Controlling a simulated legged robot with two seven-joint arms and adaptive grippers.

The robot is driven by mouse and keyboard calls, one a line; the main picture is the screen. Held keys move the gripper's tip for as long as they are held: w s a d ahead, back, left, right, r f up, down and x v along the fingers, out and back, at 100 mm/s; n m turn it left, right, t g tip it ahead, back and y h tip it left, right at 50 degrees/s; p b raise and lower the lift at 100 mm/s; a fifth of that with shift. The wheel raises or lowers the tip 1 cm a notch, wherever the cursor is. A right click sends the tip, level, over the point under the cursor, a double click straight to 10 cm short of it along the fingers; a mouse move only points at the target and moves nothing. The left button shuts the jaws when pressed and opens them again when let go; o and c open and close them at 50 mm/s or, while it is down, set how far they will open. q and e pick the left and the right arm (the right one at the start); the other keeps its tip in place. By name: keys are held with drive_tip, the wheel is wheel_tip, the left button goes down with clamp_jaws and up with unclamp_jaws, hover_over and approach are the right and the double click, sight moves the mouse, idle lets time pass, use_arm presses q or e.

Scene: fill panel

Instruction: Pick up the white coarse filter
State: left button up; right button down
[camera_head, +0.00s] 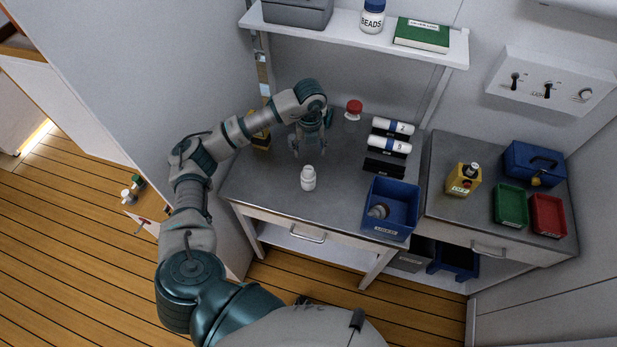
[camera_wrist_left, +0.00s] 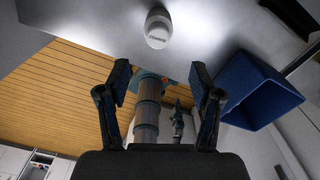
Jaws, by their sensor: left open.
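The white coarse filter (camera_head: 308,178) stands upright on the grey workbench (camera_head: 262,184), near its front edge. In the left wrist view the filter (camera_wrist_left: 158,30) shows at the top, its round cap lettered "COARSE". My left gripper (camera_head: 309,147) is above the bench, behind the filter in the head view and apart from it. In the left wrist view the open fingers (camera_wrist_left: 160,78) have nothing between them, and the filter lies beyond their tips. My right gripper is not seen.
A blue bin (camera_head: 402,197) holding a grey part stands right of the filter. Behind it are white cylinders (camera_head: 388,146) in black holders. A red-capped jar (camera_head: 353,110) and a yellow bottle (camera_head: 261,140) stand farther back. The bench around the filter is clear.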

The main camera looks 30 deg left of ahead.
use_arm(q)
hover_over(308, 169)
wheel_tip(308, 169, down, 6)
drive_tip(key=shift+w+d+r+p, duration=0.1)
drive_tip(key=shift+r+p, duration=0.1)
drive_tip(key=shift+p, duration=0.1)
drive_tip(key=shift+f+p, duration=0.7)
drive_tip(key=shift+f, duration=2.05)
clamp_jaws()
